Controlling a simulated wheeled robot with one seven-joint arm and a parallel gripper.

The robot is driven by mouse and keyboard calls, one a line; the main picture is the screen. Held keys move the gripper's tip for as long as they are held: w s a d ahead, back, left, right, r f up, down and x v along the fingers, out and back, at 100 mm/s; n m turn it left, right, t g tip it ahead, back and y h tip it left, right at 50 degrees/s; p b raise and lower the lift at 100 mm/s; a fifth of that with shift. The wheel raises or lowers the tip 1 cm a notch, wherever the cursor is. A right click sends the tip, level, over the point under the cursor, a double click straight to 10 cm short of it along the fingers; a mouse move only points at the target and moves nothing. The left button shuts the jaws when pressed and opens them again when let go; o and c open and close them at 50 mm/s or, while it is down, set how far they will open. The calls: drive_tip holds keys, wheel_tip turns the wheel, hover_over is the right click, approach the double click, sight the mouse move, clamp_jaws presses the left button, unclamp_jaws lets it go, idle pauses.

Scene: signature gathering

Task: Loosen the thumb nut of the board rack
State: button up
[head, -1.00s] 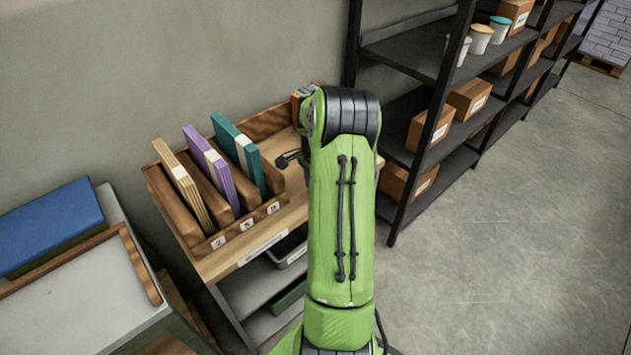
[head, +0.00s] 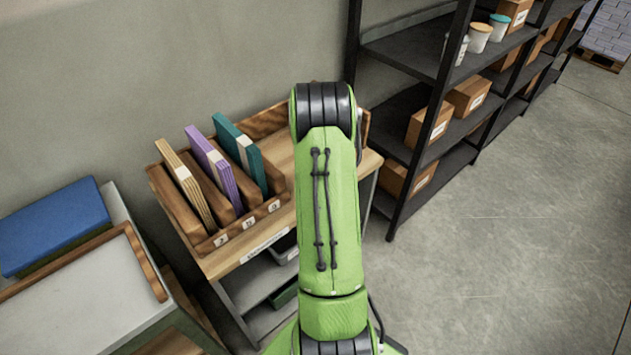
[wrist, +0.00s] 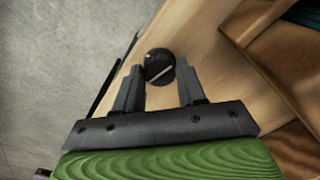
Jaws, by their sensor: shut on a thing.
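The wooden board rack (head: 207,243) stands on a small wooden-topped stand in the head view, with tan (head: 186,188), purple (head: 214,168) and teal (head: 240,155) boards upright in its slots. The thumb nut (wrist: 158,63) is a round black knob with a pale line across its face, in the upper middle of the wrist view. My gripper (wrist: 160,75) has its two dark fingers on either side of the knob, shut on it. In the head view my green arm hides the gripper and the knob.
The stand's wooden top (head: 280,215) is bare in front of my arm. A black shelf (head: 405,55) with cardboard boxes stands to the right. Open concrete floor lies at right.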

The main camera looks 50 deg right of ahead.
drive_tip(key=shift+n, duration=1.2)
drive_tip(key=o, duration=1.1)
drive_tip(key=shift+c, duration=0.2)
wheel_tip(320, 180, up, 16)
drive_tip(key=p, duration=0.4)
drive_tip(key=shift+f, duration=0.1)
